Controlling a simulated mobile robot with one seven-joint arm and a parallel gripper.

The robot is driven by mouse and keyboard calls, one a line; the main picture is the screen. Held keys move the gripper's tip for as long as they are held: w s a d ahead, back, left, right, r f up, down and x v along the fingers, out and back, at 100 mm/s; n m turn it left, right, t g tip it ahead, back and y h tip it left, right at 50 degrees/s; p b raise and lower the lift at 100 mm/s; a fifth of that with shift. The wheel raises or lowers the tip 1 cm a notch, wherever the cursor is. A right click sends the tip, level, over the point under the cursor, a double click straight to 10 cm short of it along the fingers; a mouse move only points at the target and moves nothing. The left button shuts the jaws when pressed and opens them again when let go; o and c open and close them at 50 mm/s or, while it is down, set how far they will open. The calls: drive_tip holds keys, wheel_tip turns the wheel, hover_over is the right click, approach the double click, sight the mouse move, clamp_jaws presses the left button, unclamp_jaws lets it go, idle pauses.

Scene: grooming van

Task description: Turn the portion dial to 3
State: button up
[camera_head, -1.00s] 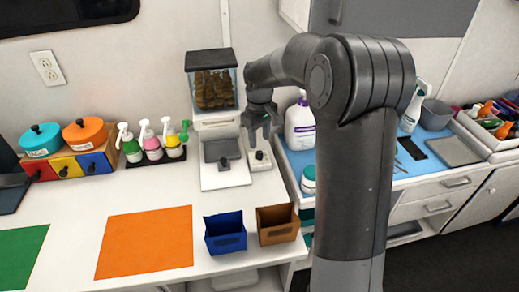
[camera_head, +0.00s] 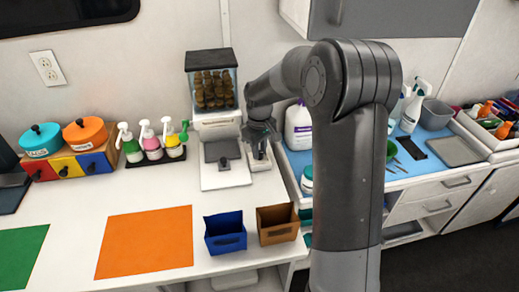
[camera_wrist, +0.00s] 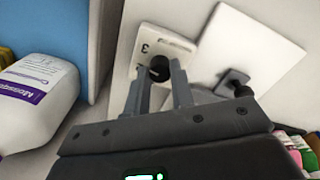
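The portion dial is a black knob (camera_wrist: 160,67) on a pale plate (camera_wrist: 176,42), in the wrist view. A printed 3 shows on the plate to the upper left of the knob, with another mark below it that I cannot read surely. My gripper (camera_wrist: 161,72) points at the plate, its fingers apart with the knob between their tips; I cannot tell whether they touch it. In the head view my gripper (camera_head: 259,150) is over the small white dial base (camera_head: 263,163) and hides the knob. The dial's setting is unclear.
The treat dispenser (camera_head: 212,88) with its grey chute stands just left of the dial. A white jug (camera_head: 298,128) stands to the right. Blue (camera_head: 226,246) and brown (camera_head: 277,234) bins sit at the counter's front. Pump bottles (camera_head: 152,142) are further left.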

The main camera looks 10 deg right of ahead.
clamp_jaws()
drive_tip(key=shift+m, duration=1.6)
drive_tip(key=o, duration=0.5)
unclamp_jaws()
drive_tip(key=shift+o, duration=0.2)
drive_tip(key=shift+r, duration=0.1)
wheel_tip(320, 180, up, 11)
